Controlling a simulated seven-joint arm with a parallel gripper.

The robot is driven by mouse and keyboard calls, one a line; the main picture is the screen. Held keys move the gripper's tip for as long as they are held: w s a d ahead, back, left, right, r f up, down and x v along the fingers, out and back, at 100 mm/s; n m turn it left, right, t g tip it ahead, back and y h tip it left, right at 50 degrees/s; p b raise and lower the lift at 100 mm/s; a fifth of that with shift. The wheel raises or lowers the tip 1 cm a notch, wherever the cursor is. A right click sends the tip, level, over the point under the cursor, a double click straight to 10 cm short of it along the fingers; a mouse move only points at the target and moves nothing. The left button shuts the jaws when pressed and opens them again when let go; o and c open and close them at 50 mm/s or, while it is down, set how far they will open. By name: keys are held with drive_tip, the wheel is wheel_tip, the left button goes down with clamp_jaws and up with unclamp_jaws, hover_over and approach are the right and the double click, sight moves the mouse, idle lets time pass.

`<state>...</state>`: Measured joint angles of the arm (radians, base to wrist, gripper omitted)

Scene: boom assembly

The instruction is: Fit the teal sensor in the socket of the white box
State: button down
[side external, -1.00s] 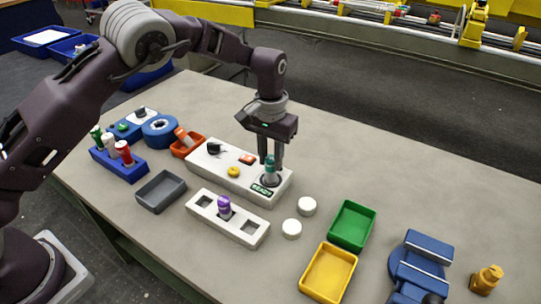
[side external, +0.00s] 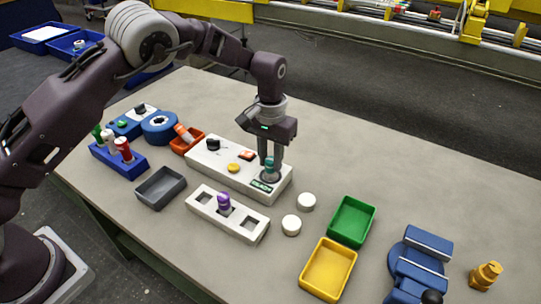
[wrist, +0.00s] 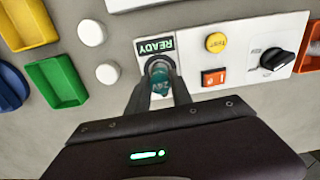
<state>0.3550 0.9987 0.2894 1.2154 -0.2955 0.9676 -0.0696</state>
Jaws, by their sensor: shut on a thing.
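The teal sensor (side external: 269,164) is upright between the fingers of my gripper (side external: 270,160), which is shut on it. It stands at the socket (side external: 268,178) near the right end of the white box (side external: 225,172), low down with its lower end in the socket opening. I cannot tell if it is fully seated. In the wrist view the teal sensor (wrist: 160,83) shows between the fingertips of my gripper (wrist: 160,88), inside the socket's ring (wrist: 158,62). A green READY label (wrist: 155,47) lies beside the socket.
The white box also carries a black knob (wrist: 275,59), a yellow button (wrist: 216,42) and an orange switch (wrist: 213,77). A white block (side external: 240,227) with a purple piece stands in front. White discs (side external: 291,225), a green tray (side external: 352,222) and a yellow tray (side external: 328,270) lie to the right.

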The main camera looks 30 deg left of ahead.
drive_tip(key=shift+f, duration=0.6)
drive_tip(key=c, duration=1.1)
unclamp_jaws()
drive_tip(key=shift+o, duration=0.2)
drive_tip(key=shift+r, duration=0.1)
drive_tip(key=shift+r, duration=3.45)
drive_tip(key=shift+r, duration=0.1)
